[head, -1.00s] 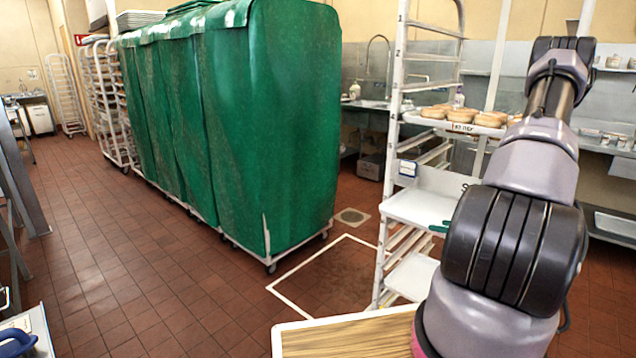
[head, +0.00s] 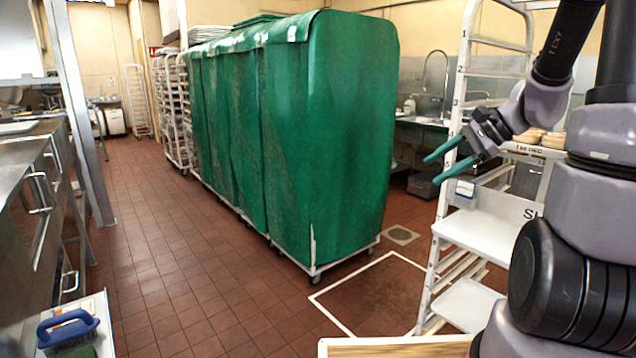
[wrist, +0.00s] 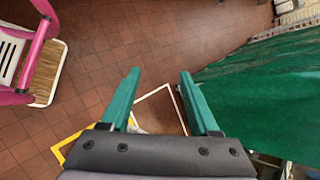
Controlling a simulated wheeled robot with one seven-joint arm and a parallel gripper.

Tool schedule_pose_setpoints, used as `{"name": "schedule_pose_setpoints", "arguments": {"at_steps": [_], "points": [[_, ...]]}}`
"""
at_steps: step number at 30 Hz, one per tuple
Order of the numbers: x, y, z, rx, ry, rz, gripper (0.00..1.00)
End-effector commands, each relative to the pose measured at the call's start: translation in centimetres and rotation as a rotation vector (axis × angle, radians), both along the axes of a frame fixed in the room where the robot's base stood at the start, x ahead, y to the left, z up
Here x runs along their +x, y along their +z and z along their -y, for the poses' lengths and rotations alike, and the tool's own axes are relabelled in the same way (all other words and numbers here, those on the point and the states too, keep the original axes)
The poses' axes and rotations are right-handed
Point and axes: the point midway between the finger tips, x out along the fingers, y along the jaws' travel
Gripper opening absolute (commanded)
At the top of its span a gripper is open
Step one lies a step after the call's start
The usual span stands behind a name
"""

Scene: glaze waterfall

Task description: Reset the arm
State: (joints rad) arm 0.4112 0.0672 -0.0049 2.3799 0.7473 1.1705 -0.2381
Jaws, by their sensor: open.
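My gripper (head: 450,163) is at the right of the head view, in front of the white rack. Its two green fingers point left and stand apart with nothing between them. In the wrist view my gripper (wrist: 158,88) is also open and empty, over the tiled floor. My arm is folded at the right edge of the head view.
Green covered racks (head: 330,140) on wheels stand in the middle. A white shelf rack (head: 490,225) is close to my arm, with round baked goods (head: 540,137) partly hidden. A blue-handled brush (head: 68,328) lies lower left. The tiled floor (head: 170,280) is clear at left.

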Motion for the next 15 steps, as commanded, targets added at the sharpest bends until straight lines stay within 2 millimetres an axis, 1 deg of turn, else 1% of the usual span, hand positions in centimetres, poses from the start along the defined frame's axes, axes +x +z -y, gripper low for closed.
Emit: {"name": "schedule_pose_setpoints", "arguments": {"at_steps": [1, 6, 10, 15], "points": [[-1.0, 1.2, -0.9, -0.058, 0.056, 0.033, 0.62], [-4.5, 4.0, -2.8, -0.250, 0.212, 0.124, 0.62], [-7.0, 6.0, -3.5, -0.400, 0.315, 0.211, 0.62], [-10.0, 8.5, -3.8, -0.594, 0.426, 0.339, 0.62]]}}
